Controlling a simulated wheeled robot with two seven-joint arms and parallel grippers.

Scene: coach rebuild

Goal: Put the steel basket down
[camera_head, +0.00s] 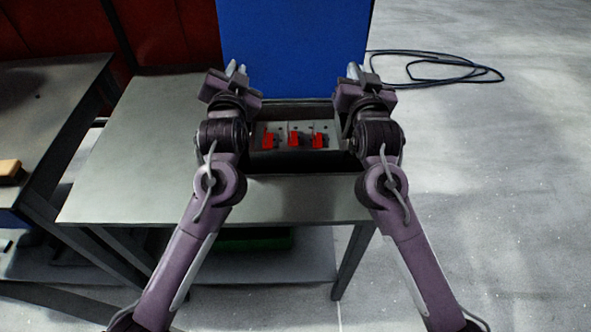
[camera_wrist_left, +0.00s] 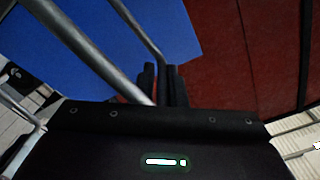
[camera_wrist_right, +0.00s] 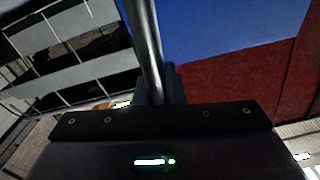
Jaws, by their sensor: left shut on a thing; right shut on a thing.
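The steel basket (camera_head: 300,161) is a dark open box at the right end of the grey worktable (camera_head: 135,140), between my two arms. Grey parts with red pieces (camera_head: 293,139) sit inside it. My left gripper (camera_head: 236,69) is at its far left and my right gripper (camera_head: 353,71) at its far right. In the left wrist view a steel bar (camera_wrist_left: 92,52) runs down to the shut fingers. In the right wrist view a steel bar (camera_wrist_right: 146,45) does the same. I cannot tell whether the basket's underside touches the tabletop; its base is in dark shadow.
A blue panel (camera_head: 293,45) stands just behind the basket. Another bench (camera_head: 45,95) with a tan-topped item (camera_head: 10,170) is at left. A black cable (camera_head: 440,72) lies on the floor at right. The table's left part is clear.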

